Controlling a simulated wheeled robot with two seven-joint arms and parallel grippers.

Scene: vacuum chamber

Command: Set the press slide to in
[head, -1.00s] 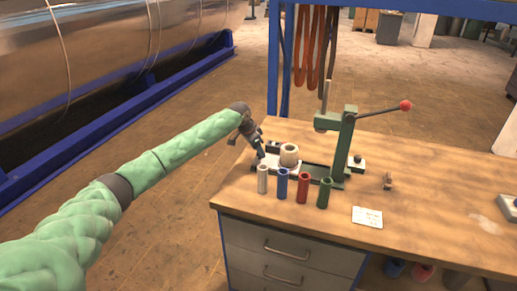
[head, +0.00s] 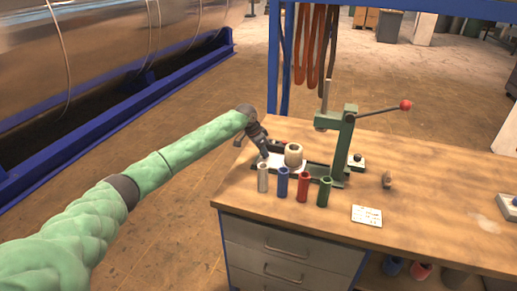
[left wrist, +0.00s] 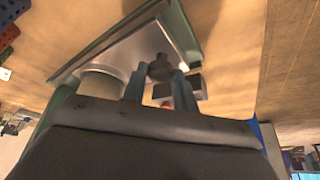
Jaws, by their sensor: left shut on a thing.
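The green arbor press (head: 345,145) stands on the wooden bench, its lever with a red ball pointing right. Its press slide (head: 277,161), a pale metal plate, lies on the green rail left of the press column. A cream cylinder (head: 294,155) stands upright on it. In the left wrist view the plate (left wrist: 145,45) is silvery. My left gripper (head: 265,153) is shut on the slide's dark knob (left wrist: 160,69), at the plate's left end in the head view. The cylinder is partly hidden by the gripper in the wrist view. My right gripper is not in view.
Beige, blue (head: 283,182), red (head: 303,186) and green (head: 325,191) tubes stand in a row in front of the rail. A white card (head: 367,215) lies at the front. A small brass-coloured part (head: 387,179) is to the right. The bench's right middle is mostly clear.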

